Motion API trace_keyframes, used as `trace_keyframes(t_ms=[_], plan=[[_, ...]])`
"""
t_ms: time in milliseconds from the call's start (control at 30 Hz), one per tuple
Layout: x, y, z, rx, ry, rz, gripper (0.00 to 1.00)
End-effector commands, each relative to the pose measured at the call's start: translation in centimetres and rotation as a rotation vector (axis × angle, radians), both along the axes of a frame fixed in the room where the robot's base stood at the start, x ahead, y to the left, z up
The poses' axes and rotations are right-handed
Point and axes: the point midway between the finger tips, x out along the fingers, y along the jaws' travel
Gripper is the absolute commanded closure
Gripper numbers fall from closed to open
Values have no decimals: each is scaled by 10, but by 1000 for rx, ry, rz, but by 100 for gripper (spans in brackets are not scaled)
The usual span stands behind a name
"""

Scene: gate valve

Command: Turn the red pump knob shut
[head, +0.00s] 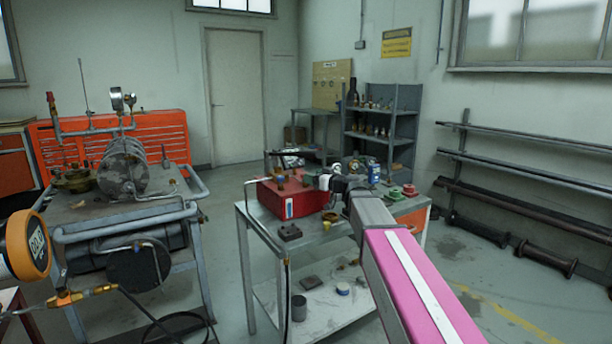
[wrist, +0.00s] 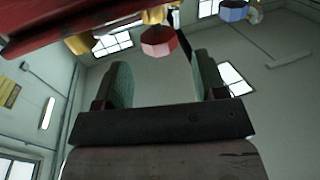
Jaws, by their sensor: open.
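In the wrist view, a red faceted knob (wrist: 158,41) sits on a yellow brass-coloured fitting, beside the red pump body (wrist: 60,25) at the top left. My gripper (wrist: 154,62) is open, with its two green-padded fingers apart and nothing held. The knob shows just beyond the fingertips, roughly in line with the gap; I see no contact. A blue knob (wrist: 236,10) is at the top right, outside the fingers. In the head view, the red pump box (head: 290,198) stands on a metal bench, with my wrist at its right side. The red knob is not clearly visible there.
The bench (head: 262,224) also holds a blue can (head: 374,172), a dark block (head: 289,231) and small red and green parts. A pump rig (head: 125,170) stands at left. Shelves (head: 385,125) stand behind. Floor is open between rig and bench.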

Motion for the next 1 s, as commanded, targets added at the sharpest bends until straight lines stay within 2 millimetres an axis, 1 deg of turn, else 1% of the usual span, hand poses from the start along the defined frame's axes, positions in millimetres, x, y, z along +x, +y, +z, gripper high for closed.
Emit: trace_keyframes(t_ms=[33,100,300,467,700,733,767,800,867,900,1000], plan=[[9,8,0,0,0,2,35],[16,17,0,1,1,1,35],[29,33,0,1,1,1,35],[33,38,0,1,1,0,35],[33,38,0,1,1,-1,35],[33,38,0,1,1,-1,39],[33,38,0,1,1,-1,48],[33,38,0,1,1,0,61],[33,38,0,1,1,0,81],[33,38,0,1,1,0,85],[33,38,0,1,1,-1,85]])
